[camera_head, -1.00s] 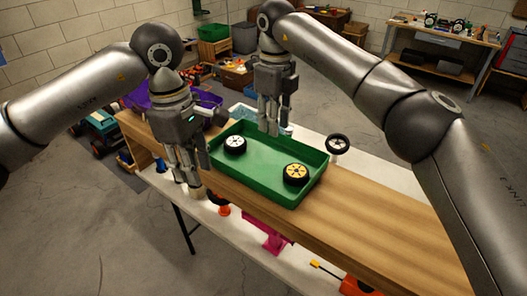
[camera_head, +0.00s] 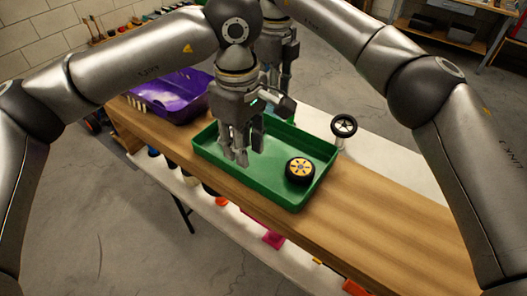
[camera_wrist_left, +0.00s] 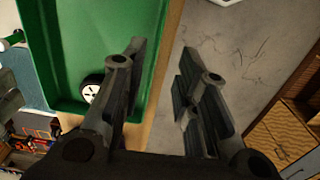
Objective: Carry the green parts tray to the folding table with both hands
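The green parts tray (camera_head: 300,134) rests on a long wooden bench top. A black wheel with a yellow hub (camera_head: 300,170) lies in it. A wheel with a white hub (camera_wrist_left: 91,90) shows in the tray in the left wrist view; my left gripper hides it in the head view. My left gripper (camera_head: 238,158) points down, appearing over the tray's near left part.
A purple bin (camera_head: 180,97) stands on the bench left of the tray. Another wheel (camera_head: 344,125) stands upright just beyond the tray's right corner. The wooden bench top (camera_head: 385,220) is clear to the right. White surfaces lie behind and below it.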

